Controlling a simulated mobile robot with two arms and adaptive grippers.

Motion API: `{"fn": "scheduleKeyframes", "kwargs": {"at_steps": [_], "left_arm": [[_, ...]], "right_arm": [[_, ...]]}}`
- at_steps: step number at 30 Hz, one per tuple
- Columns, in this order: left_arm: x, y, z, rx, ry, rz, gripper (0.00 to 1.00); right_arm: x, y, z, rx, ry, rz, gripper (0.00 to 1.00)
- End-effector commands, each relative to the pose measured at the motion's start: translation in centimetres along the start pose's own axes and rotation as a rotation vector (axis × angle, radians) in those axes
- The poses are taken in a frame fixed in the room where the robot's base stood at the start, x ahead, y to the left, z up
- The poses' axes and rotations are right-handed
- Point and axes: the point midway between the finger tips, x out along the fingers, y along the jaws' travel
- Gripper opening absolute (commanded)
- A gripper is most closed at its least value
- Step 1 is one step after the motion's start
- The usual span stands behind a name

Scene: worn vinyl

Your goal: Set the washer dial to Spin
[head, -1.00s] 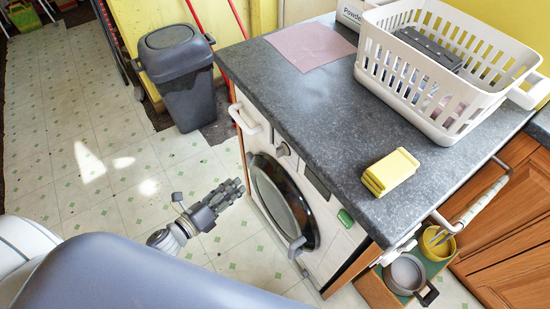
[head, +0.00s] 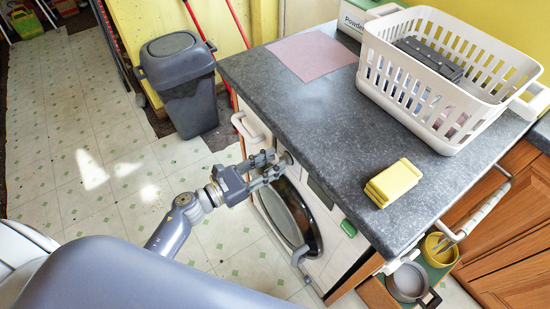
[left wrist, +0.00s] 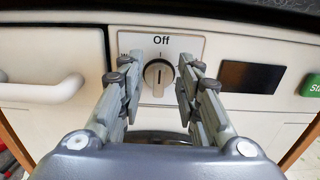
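The washer (head: 328,236) stands under the counter with its round dark door facing left in the head view. Other dial labels are mostly hidden by the fingers. My left gripper (head: 274,167) is at the washer's front panel. In the left wrist view the left gripper (left wrist: 158,80) is open, with one finger on each side of the dial and gaps showing between. My right gripper is not in view.
A white drawer handle (left wrist: 40,88) lies left of the dial; a dark display (left wrist: 250,77) and a green start button (left wrist: 311,86) lie right. The counter (head: 290,100) overhangs the panel, bearing a white basket (head: 405,105) and yellow sponges (head: 393,183). A grey bin (head: 185,85) stands nearby.

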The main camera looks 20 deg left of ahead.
Motion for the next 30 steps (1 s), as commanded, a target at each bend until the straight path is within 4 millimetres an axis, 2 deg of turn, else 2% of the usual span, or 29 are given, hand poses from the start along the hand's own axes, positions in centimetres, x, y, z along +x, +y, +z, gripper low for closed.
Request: {"fn": "scheduleKeyframes", "kwargs": {"at_steps": [4, 14, 18, 30], "left_arm": [[1.25, -0.01, 0.04, -0.001, 0.0, 0.0, 0.32], [1.55, -0.01, -0.07, -0.001, 0.001, 0.0, 0.32], [1.53, -0.01, -0.06, -0.001, 0.001, 0.0, 0.0], [1.51, 0.06, -0.05, -0.025, 0.001, 0.0, 0.0]], "right_arm": [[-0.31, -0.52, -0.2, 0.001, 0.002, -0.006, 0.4], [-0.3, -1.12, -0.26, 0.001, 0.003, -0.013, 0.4], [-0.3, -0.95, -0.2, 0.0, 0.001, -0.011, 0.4], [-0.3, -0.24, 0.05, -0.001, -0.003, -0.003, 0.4]]}}
